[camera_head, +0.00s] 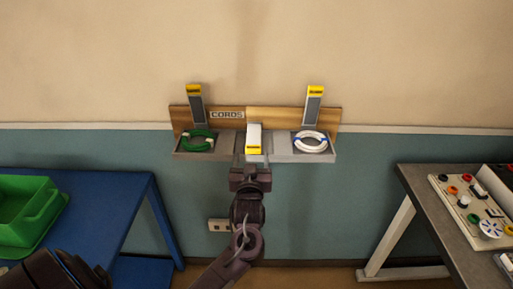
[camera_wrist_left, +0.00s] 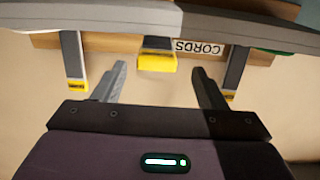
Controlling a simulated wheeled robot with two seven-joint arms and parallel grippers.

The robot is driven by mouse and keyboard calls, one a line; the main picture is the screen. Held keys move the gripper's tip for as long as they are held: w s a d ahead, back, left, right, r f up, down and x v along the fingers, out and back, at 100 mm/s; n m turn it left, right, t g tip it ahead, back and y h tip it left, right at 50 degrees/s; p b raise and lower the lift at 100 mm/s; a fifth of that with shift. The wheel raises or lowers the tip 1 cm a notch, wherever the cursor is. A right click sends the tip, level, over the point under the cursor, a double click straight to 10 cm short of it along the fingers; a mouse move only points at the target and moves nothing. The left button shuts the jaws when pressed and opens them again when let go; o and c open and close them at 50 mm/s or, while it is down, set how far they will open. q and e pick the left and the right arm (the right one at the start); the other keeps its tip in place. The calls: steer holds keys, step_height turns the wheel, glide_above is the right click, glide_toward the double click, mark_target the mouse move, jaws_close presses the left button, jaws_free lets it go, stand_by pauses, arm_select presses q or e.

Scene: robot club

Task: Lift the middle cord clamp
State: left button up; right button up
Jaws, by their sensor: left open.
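The middle cord clamp (camera_head: 254,137) is a white lever with a yellow end, lying lowered over the middle of the wall shelf (camera_head: 223,155). Its yellow end shows in the left wrist view (camera_wrist_left: 157,62). The left clamp (camera_head: 195,104) and right clamp (camera_head: 313,105) stand upright, grey with yellow tops. My left gripper (camera_head: 252,161) is open just in front of and below the middle clamp. In the left wrist view, the yellow end appears between its two spread fingers (camera_wrist_left: 159,74), with gaps on both sides. Contact is not visible. My right gripper is not in view.
A green cord coil (camera_head: 197,140) lies left on the shelf, a white coil (camera_head: 310,142) right. A CORDS label (camera_head: 227,115) is on the backboard. A blue table (camera_head: 100,205) with a green bin (camera_head: 28,208) stands left, a grey bench (camera_head: 430,205) right.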

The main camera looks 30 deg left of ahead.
mark_target(253, 152)
arm_select(q)
steer(key=p+x, duration=0.1)
steer(key=x, duration=0.3)
steer(key=shift+w+d, duration=0.15)
steer(key=shift+w, duration=0.25)
steer(key=shift+w+a, duration=0.15)
steer(key=shift+a, duration=0.15)
steer(key=c, duration=1.4)
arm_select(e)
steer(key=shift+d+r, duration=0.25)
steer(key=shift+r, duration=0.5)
